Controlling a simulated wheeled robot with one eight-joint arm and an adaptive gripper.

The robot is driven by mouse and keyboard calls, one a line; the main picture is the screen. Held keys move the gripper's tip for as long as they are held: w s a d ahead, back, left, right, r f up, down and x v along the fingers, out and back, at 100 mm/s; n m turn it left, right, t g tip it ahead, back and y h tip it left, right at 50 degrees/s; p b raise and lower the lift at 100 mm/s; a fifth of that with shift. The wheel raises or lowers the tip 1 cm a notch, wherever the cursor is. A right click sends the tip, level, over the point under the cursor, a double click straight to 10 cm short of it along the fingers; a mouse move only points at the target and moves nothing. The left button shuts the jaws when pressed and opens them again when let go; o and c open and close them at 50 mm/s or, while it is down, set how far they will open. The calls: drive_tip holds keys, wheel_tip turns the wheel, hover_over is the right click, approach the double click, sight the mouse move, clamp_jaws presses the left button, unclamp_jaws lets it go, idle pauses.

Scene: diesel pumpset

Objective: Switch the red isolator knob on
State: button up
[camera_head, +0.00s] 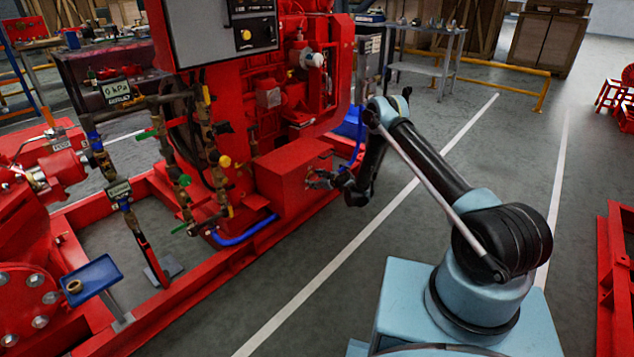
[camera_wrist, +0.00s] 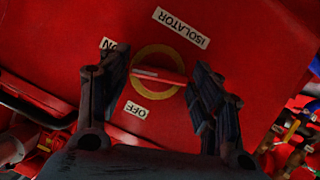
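The red isolator knob (camera_wrist: 170,77) is a bar-shaped handle with a white stripe, inside a yellow ring (camera_wrist: 158,94) on a red panel in the wrist view. Its bar lies nearly level in that picture. An ISOLATOR label (camera_wrist: 181,28) is above it, an OFF label (camera_wrist: 136,109) below left, and an ON label (camera_wrist: 108,44) upper left, partly covered by a finger. My gripper (camera_wrist: 160,75) is open, one finger on each side of the knob. Contact cannot be told. In the head view my gripper (camera_head: 322,180) is at the red box (camera_head: 283,188); the knob is hidden there.
Pipes with valves and gauges (camera_head: 205,135) stand left of the red box. A blue hose (camera_head: 243,232) runs low along the red base frame (camera_head: 185,312). A blue tray (camera_head: 97,277) is at lower left. Grey floor (camera_head: 340,265) right of the frame is clear.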

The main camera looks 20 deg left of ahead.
drive_tip(key=c, duration=0.5)
drive_tip(key=shift+o, duration=0.2)
drive_tip(key=shift+m+g, duration=0.7)
drive_tip(key=shift+m, duration=0.3)
drive_tip(key=shift+a+y, duration=0.1)
drive_tip(key=shift+y, duration=0.2)
drive_tip(key=o, duration=1.1)
drive_tip(key=shift+c, duration=0.2)
